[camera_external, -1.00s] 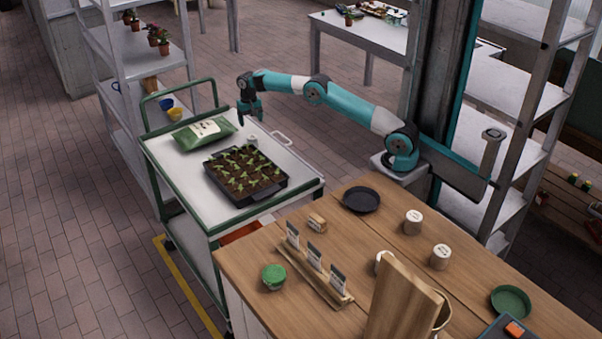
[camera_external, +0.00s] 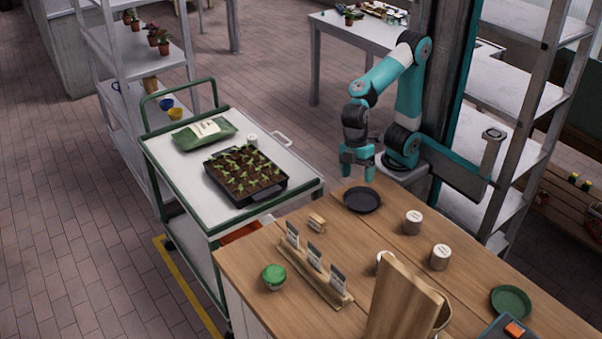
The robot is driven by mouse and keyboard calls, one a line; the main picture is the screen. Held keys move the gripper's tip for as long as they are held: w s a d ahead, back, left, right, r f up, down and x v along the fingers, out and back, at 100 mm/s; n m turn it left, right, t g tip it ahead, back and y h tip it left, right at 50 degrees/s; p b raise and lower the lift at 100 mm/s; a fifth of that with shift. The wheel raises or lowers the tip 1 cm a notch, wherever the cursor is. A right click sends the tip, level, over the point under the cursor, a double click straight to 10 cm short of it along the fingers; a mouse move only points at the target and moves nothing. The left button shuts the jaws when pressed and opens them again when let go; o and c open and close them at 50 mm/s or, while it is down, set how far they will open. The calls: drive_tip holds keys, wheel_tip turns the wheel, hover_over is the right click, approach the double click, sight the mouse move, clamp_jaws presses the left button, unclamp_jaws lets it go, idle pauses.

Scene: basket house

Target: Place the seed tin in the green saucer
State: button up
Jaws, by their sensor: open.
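The green saucer (camera_external: 511,302) lies on the wooden bench at the right and looks empty. Two pale lidded tins, one (camera_external: 413,222) behind the other (camera_external: 440,257), stand upright on the bench. A small white tin (camera_external: 252,140) stands on the cart behind the seedling tray. I cannot read labels to tell which is the seed tin. My gripper (camera_external: 357,171) is open and empty, pointing down near the bench's back edge, behind the dark saucer (camera_external: 362,200).
A green-lidded jar (camera_external: 273,276), a card rack (camera_external: 315,275) and a small wooden block (camera_external: 317,222) are on the bench. The upright wooden board (camera_external: 402,305) blocks the view at the front.

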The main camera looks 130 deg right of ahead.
drive_tip(key=shift+o, duration=0.5)
drive_tip(key=s+a+n, duration=0.1)
drive_tip(key=s+a, duration=0.1)
drive_tip(key=s, duration=0.2)
drive_tip(key=s+a+f+n, duration=0.1)
drive_tip(key=s+a+n, duration=0.1)
drive_tip(key=s, duration=0.2)
drive_tip(key=s+a+f+n+g+y, duration=0.1)
drive_tip(key=s+a, duration=0.1)
drive_tip(key=s, duration=0.3)
drive_tip(key=shift+s+a+f, duration=0.1)
drive_tip(key=shift+f, duration=0.05)
